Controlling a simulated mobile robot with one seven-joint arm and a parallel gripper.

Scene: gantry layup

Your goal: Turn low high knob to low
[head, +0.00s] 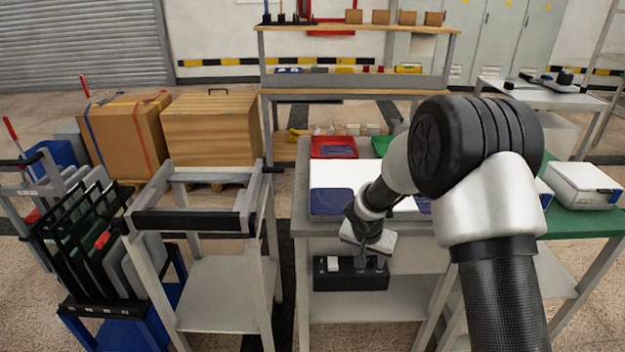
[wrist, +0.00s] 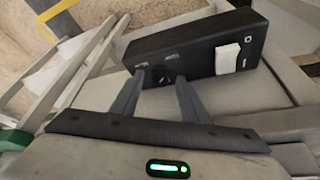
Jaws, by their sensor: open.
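A black control box (head: 345,281) is fixed to the front of the grey workbench, below its top. It also shows in the wrist view (wrist: 196,48), with a white rocker switch (wrist: 228,57) and small pale labels on its face. A small dark knob (wrist: 160,79) sits on the box near its left end in the wrist view; its pointer direction cannot be read. My gripper (wrist: 161,84) is open, with its two fingers on either side of the knob and the tips close to the box face. Contact cannot be told. In the head view my wrist hides the box's right part.
The workbench (head: 301,229) carries a white panel and blue trays. A grey frame stand (head: 190,222) and a rack of black panels (head: 88,240) stand left. A green-topped table (head: 575,223) with a white box stands right. A lower shelf (head: 365,306) lies below the control box.

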